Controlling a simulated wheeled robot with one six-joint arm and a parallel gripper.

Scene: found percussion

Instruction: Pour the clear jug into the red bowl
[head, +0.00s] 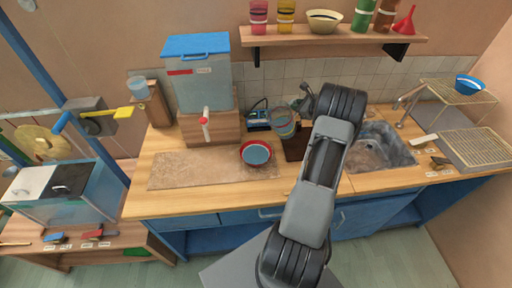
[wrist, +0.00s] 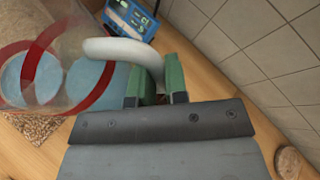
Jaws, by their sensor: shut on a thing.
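The clear jug (head: 283,122) is off to the upper right of the red bowl (head: 257,153) in the head view, beside it. In the wrist view the jug's see-through body (wrist: 75,45) fills the left side, with its pale handle (wrist: 120,50) reaching between my green fingers. My gripper (wrist: 158,82) is shut on that handle. The red bowl stands on the counter with a pale blue inside. Red bands and pale blue patches show at the jug in the wrist view; I cannot tell which belong to the bowl behind. The jug's exact tilt is unclear.
A large clear tank (head: 200,88) with a blue lid and a red-tipped tap (head: 205,122) stands left of the bowl on a wooden block. A brown mat (head: 195,171) covers the counter's left part. The sink (head: 375,150) is right.

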